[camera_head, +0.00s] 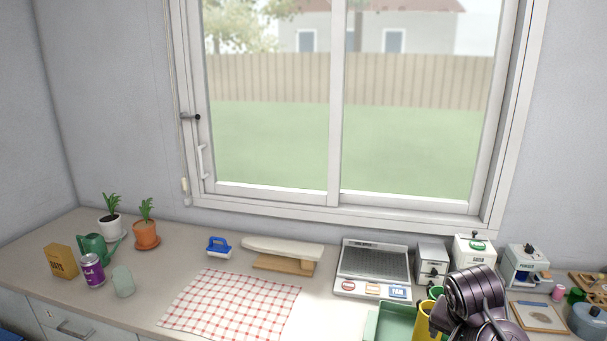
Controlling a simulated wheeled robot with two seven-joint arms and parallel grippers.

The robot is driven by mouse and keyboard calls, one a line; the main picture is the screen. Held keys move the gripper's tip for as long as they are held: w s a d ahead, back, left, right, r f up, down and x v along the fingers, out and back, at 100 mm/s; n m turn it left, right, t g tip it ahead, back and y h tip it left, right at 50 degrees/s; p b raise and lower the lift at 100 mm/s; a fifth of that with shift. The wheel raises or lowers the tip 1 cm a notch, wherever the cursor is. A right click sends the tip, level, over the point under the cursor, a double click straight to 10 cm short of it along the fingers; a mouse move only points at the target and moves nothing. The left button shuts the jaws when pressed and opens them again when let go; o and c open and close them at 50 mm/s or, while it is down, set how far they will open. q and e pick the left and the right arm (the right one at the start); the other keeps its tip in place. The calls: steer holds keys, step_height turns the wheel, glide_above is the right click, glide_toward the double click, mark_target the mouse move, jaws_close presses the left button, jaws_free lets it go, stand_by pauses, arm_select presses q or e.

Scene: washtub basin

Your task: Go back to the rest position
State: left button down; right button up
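A dark, ridged metal part, which looks like a link of my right arm, rises at the lower right. It stands in front of the items at the right end of the counter and hides some of them. No gripper fingers show on it. My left arm and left gripper are out of the picture. The counter (140,304) runs along the wall below the window.
A checked cloth (232,305) lies at the front middle. Potted plants (146,234), a green watering can (97,249), a purple can (92,271) and a yellow box (61,261) stand left.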

steer(key=s+a+f+n+g+y+b, duration=0.1)
steer(key=s+a+f+n+b, duration=0.15)
steer(key=f, duration=1.95)
steer(key=s+a+f+n+y+b, duration=0.1)
steer(key=s+f+n+b, duration=0.25)
steer(key=f, duration=1.85)
steer(key=s+a+f+n+b, duration=0.1)
steer(key=s+f+n+b, duration=0.2)
steer(key=s+f, duration=1.5)
arm_select(q)
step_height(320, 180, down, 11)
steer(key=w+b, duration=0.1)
steer(key=b, duration=0.1)
arm_select(e)
steer(key=s+a+f+n, duration=0.1)
steer(key=s+f, duration=0.3)
steer(key=s, duration=0.5)
steer(key=s+a+f+g+y, duration=0.1)
steer(key=s+f, duration=0.4)
steer(key=s, duration=0.4)
steer(key=shift+f+n, duration=0.2)
steer(key=shift+n, duration=0.2)
